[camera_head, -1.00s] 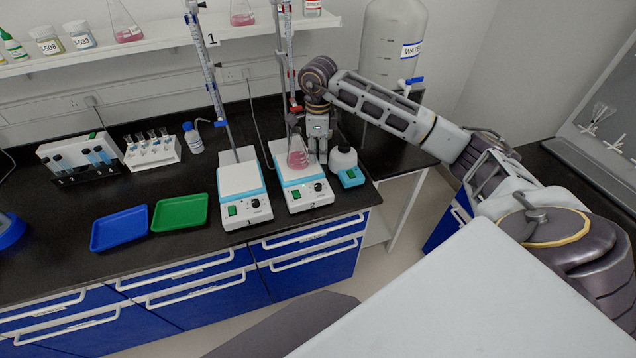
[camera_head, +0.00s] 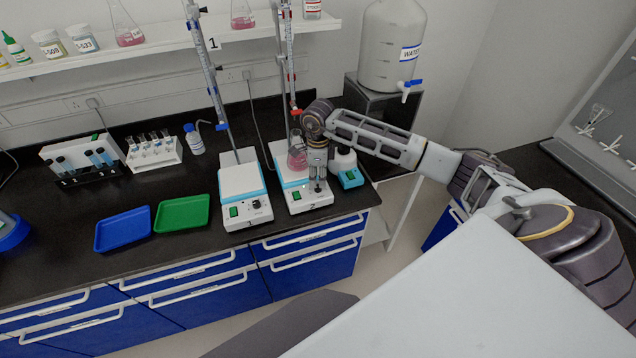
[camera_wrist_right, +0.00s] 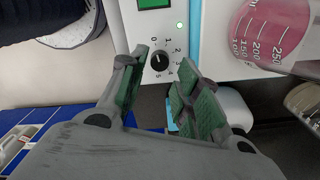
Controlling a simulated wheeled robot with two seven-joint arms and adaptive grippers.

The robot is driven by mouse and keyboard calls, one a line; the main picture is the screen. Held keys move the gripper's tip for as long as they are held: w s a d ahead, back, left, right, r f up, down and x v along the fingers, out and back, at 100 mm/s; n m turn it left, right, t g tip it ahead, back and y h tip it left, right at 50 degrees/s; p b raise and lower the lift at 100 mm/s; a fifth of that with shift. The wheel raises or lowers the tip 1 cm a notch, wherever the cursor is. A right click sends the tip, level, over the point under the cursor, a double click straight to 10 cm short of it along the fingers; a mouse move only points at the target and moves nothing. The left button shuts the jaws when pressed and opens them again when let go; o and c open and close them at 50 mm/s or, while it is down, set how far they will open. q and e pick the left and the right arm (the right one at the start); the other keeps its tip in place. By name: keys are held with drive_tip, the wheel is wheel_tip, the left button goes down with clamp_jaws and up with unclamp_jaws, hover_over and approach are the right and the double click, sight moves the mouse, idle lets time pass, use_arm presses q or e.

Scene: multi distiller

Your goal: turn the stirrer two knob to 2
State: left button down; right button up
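Stirrer two (camera_head: 296,206) is a white hotplate stirrer with a blue band, marked 2, on the black bench. Its black knob (camera_wrist_right: 159,61) shows in the right wrist view, ringed by marks 0 to 5. I cannot tell clearly which mark it points to. My right gripper (camera_head: 317,188) is in front of the stirrer's panel and hides the knob in the head view. In the right wrist view its fingers (camera_wrist_right: 158,95) are apart with nothing between them, and the knob lies just past the gap. A flask of pink liquid (camera_head: 296,157) stands on stirrer two. My left gripper is out of view.
Stirrer one (camera_head: 240,183) stands just left. A burette (camera_head: 290,70) rises behind the flask. A blue tray (camera_head: 123,230) and green tray (camera_head: 181,214) lie further left.

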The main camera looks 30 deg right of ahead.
sight(318, 186)
drive_tip(key=shift+f+p, duration=0.35)
drive_tip(key=shift+f, duration=1.7)
clamp_jaws()
